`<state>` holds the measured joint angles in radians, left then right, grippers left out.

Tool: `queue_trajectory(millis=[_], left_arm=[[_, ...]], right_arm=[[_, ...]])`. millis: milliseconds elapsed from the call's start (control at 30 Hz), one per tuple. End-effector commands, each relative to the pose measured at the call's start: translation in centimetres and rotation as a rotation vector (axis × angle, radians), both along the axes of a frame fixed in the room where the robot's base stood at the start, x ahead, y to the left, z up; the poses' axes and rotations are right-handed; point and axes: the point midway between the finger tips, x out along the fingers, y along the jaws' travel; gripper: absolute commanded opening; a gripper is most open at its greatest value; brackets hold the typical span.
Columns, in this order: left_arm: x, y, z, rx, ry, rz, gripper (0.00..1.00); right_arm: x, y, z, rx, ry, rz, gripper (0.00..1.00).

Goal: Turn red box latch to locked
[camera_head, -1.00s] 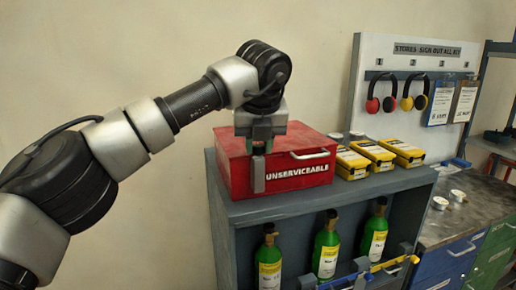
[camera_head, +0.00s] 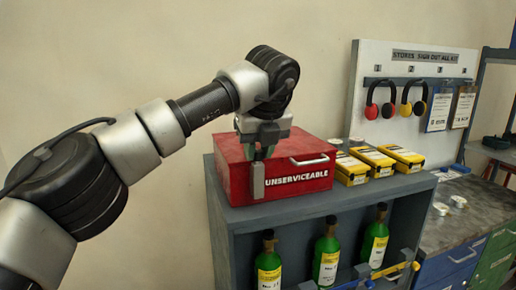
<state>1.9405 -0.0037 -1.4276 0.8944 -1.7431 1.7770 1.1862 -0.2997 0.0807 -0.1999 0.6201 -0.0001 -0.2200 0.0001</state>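The red box (camera_head: 303,165), lettered UNSERVICEABLE, sits on the grey shelf unit. The gripper body hides part of the box lid. My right gripper is not in view.
A pale handle (camera_head: 309,160) is on the box front. Several yellow cases (camera_head: 373,158) stand right of the box. Green bottles (camera_head: 327,254) stand in the shelf below, behind a blue and yellow bar (camera_head: 400,268). Headsets (camera_head: 413,97) hang on the back board.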

Motion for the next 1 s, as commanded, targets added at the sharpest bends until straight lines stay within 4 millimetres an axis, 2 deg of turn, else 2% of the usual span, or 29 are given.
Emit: queue_trajectory(millis=[33, 167, 400, 533, 1000], left_arm=[[0.0, 0.1, 0.3, -0.002, -0.006, 0.003, 0.34], [0.0, 0.1, 0.2, -0.002, -0.004, 0.001, 0.52], [0.0, 0.0, 0.1, -0.001, -0.001, 0.001, 0.52], [-0.2, -0.1, 0.8, -0.002, -0.004, 0.0, 0.52], [-3.3, -1.1, 8.7, -0.003, -0.004, 0.002, 0.52]], right_arm=[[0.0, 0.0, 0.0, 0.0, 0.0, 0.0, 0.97], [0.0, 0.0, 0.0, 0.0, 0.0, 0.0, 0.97], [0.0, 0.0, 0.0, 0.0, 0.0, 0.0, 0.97], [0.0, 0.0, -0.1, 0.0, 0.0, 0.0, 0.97], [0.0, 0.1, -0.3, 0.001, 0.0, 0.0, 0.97]])
